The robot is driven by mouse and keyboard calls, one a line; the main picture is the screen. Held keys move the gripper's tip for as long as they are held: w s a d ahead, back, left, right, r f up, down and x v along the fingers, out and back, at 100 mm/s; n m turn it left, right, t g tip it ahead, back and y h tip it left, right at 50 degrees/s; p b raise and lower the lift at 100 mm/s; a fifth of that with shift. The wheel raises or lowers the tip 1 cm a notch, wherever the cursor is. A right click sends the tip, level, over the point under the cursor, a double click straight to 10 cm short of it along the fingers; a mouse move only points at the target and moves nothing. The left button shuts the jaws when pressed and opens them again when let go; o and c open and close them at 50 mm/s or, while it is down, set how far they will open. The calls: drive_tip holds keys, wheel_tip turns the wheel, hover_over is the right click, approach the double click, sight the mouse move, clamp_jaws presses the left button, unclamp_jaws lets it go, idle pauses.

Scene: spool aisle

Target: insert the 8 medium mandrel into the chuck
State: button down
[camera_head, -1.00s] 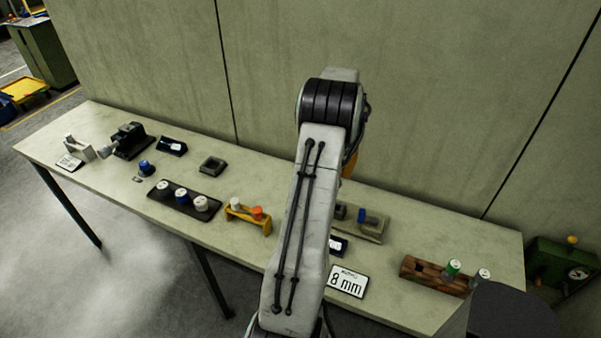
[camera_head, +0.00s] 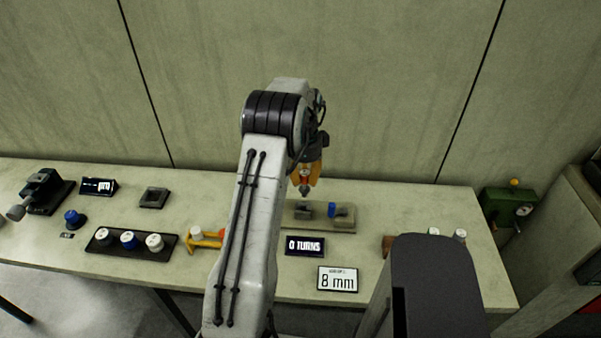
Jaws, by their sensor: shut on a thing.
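My gripper (camera_head: 306,184) points down above the back of the bench. An "8 mm" sign (camera_head: 338,280) stands at the front. A yellow holder (camera_head: 208,243) with a white-topped piece is partly behind my arm.
A "0 TURNS" display (camera_head: 305,246) stands before the grey base. A wooden rack (camera_head: 388,246) is mostly hidden. The wall is close behind.

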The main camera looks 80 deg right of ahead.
sight(303, 188)
drive_tip(key=shift+w+f+b, duration=0.15)
drive_tip(key=shift+f+b, duration=0.15)
drive_tip(key=shift+f, duration=0.3)
drive_tip(key=shift+f+b, duration=1.1)
drive_tip(key=shift+f, duration=0.45)
drive_tip(key=shift+f, duration=0.25)
drive_tip(key=shift+f+b, duration=1.2)
drive_tip(key=shift+f, duration=0.2)
drive_tip(key=c, duration=1)
unclamp_jaws()
drive_tip(key=shift+o, duration=0.2)
wheel_tip(303, 188, up, 12)
